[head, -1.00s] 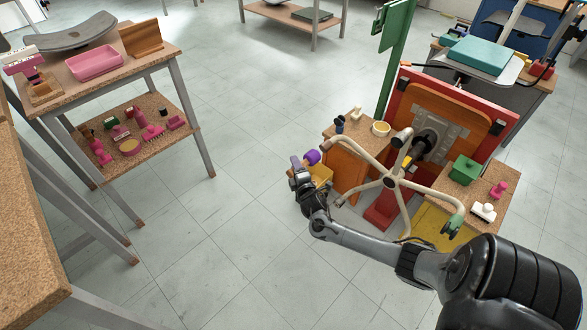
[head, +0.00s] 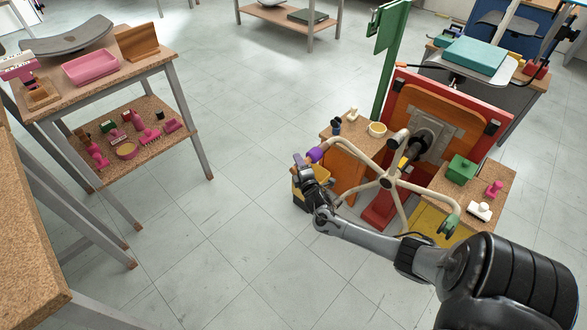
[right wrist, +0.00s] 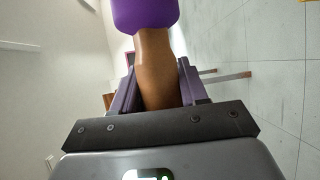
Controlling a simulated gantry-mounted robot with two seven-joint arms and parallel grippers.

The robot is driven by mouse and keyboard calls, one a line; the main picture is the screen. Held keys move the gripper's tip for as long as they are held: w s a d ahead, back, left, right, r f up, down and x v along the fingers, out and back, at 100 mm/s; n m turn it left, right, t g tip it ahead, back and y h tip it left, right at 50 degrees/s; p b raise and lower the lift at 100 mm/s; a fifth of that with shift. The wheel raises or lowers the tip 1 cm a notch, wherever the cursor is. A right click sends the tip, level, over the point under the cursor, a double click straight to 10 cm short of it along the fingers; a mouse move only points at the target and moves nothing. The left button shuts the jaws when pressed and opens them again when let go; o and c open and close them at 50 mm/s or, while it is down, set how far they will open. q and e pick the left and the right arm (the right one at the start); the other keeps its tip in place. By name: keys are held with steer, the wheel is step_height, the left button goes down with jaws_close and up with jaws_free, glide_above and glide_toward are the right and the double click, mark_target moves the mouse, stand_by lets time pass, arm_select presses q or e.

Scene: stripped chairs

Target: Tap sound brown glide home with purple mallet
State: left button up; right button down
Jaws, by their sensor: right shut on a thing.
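The purple mallet's head (head: 314,155) is at the end of the chair base's upper-left leg; whether it touches I cannot tell. My right gripper (head: 302,166) is shut on its brown handle (right wrist: 155,65), and the purple head (right wrist: 145,14) fills the top of the right wrist view. The chair base (head: 387,181) is turned up with its pale legs spread, in front of an orange-brown panel with a red frame (head: 441,113). A green-tipped leg (head: 448,226) points lower right. The brown glide cannot be made out at the leg tips. My left gripper is out of view.
Cork-topped stands flank the chair, with a yellow round dish (head: 377,129) left and a green box (head: 462,169) right. A cork side table (head: 146,60) stands far left. Open floor lies between.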

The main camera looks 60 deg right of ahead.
steer(key=shift+s+d, duration=0.15)
steer(key=shift+d, duration=0.45)
steer(key=shift+r, duration=0.1)
steer(key=shift+a, duration=0.1)
steer(key=shift+w+a+p, duration=0.2)
steer(key=shift+a+p, duration=0.25)
steer(key=shift+a, duration=0.35)
steer(key=shift+w+a+p, duration=0.15)
steer(key=shift+a+p, duration=0.25)
steer(key=shift+a, duration=0.5)
